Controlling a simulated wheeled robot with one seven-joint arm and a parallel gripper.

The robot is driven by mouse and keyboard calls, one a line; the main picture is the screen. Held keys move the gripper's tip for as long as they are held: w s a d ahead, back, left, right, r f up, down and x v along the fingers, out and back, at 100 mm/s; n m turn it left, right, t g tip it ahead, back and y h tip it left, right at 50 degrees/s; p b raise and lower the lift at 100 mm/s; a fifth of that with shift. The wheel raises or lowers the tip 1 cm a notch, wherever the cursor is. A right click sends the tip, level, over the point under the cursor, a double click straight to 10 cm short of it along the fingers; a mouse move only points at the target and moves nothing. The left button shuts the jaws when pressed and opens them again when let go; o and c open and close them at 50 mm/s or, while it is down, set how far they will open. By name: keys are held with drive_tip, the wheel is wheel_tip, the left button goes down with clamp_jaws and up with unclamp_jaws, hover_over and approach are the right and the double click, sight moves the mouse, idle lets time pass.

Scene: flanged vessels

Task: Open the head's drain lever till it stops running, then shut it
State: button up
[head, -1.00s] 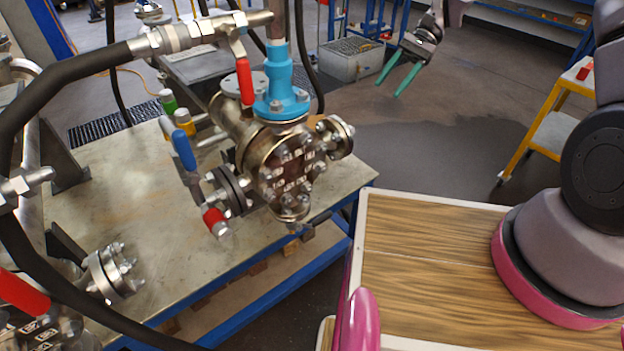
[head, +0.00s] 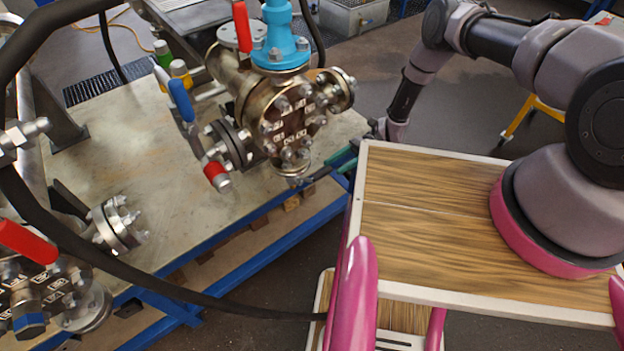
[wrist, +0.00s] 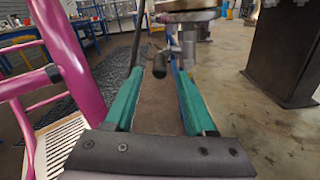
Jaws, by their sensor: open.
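The flanged vessel head (head: 290,125) is a bolted metal cover at the end of a horizontal vessel on the bench. Its drain lever (head: 318,174) has a dark grip and sits low under the head, beside the bench edge. In the wrist view the drain lever (wrist: 160,66) points toward me, below a round flange (wrist: 187,14). My gripper (head: 347,160) is just right of the lever, partly hidden behind my wooden deck. In the wrist view my gripper (wrist: 159,78) is open, with the lever's grip appearing between the green fingers, seemingly untouched. I see no running liquid.
A blue-handled valve (head: 181,102) and a red-tipped fitting (head: 216,174) stand left of the head. A blue pipe neck (head: 280,45) rises above it. A black hose (head: 150,290) crosses the front left. The bench (head: 120,165) has a blue frame edge.

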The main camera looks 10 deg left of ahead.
sight(316, 176)
drive_tip(key=x, duration=1)
drive_tip(key=shift+d, duration=0.1)
drive_tip(key=c, duration=0.8)
clamp_jaws()
